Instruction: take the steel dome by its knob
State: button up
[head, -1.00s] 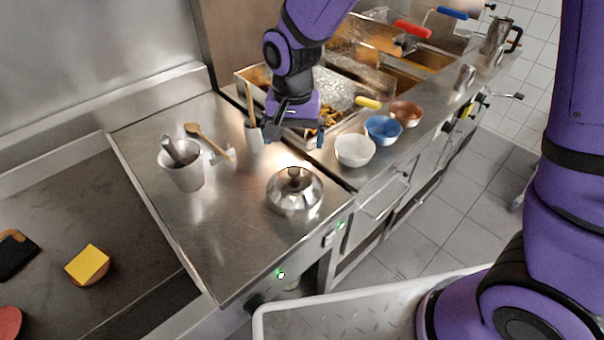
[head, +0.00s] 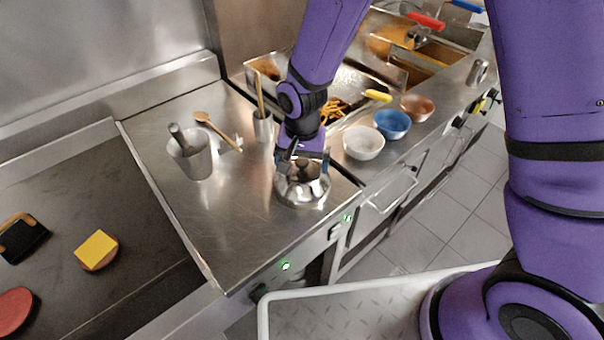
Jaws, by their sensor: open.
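The steel dome (head: 303,192) sits on the steel counter near its right front edge. Its dark knob (head: 303,166) shows on top, between my gripper's fingers. My gripper (head: 303,168) points down over the dome and is open, with one finger to the left of the knob and one to the right. I cannot tell whether either finger touches the knob.
White (head: 363,143), blue (head: 392,124) and copper (head: 416,107) bowls are to the right. A griddle (head: 70,200) lies at left; the counter's front middle is clear.

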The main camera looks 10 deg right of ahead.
jog(key=shift+f, duration=0.2)
jog(key=c, duration=1.5)
jog(key=shift+s, duration=0.1)
jog(key=shift+c, duration=0.4)
jog(key=shift+f, duration=0.1)
jog(key=shift+c, duration=0.3)
